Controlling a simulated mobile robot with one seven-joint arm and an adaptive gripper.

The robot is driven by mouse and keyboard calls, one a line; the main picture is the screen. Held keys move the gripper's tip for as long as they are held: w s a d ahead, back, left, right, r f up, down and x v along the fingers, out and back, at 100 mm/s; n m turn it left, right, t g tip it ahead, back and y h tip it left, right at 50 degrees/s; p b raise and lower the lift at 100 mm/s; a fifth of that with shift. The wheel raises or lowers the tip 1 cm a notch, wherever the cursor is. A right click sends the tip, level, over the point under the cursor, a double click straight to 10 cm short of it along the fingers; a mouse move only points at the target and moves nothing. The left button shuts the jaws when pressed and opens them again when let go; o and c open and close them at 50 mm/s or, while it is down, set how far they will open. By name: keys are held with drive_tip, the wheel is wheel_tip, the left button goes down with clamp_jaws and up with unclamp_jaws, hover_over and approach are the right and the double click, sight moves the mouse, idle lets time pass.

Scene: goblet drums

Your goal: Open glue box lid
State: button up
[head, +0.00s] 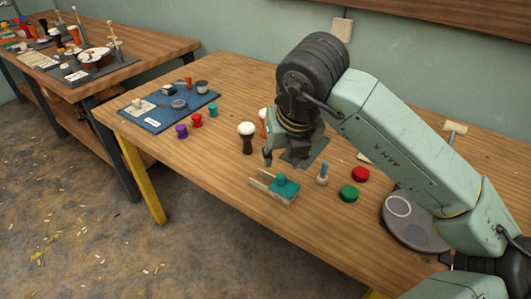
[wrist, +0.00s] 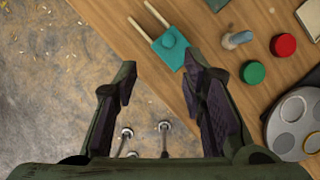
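The glue box seems to be the small teal block with a round teal knob on top (head: 280,182), near the table's front edge. Two pale wooden rails (head: 259,184) run out from it to the left. In the wrist view the teal block (wrist: 173,50) lies just beyond my fingertips, its rails pointing up and left. I cannot tell how far its lid stands open. My gripper (head: 284,157) is above the table, just behind the box in the head view. In the wrist view its two fingers (wrist: 160,64) are wide apart with nothing between them.
A small blue-topped bottle (head: 322,174), a green disc (head: 349,193) and a red disc (head: 361,174) stand right of the box. A dark round palette (head: 408,225) lies further right. A goblet drum (head: 247,138) stands behind left. The front-left tabletop is clear.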

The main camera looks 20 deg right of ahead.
sight(281, 176)
drive_tip(key=x, duration=0.3)
drive_tip(key=d+p+x, duration=0.1)
drive_tip(key=x, duration=0.3)
drive_tip(key=p+x, duration=0.1)
drive_tip(key=x, duration=0.2)
drive_tip(key=shift+d+f, duration=0.15)
drive_tip(key=shift+f, duration=0.15)
clamp_jaws()
idle(0.6)
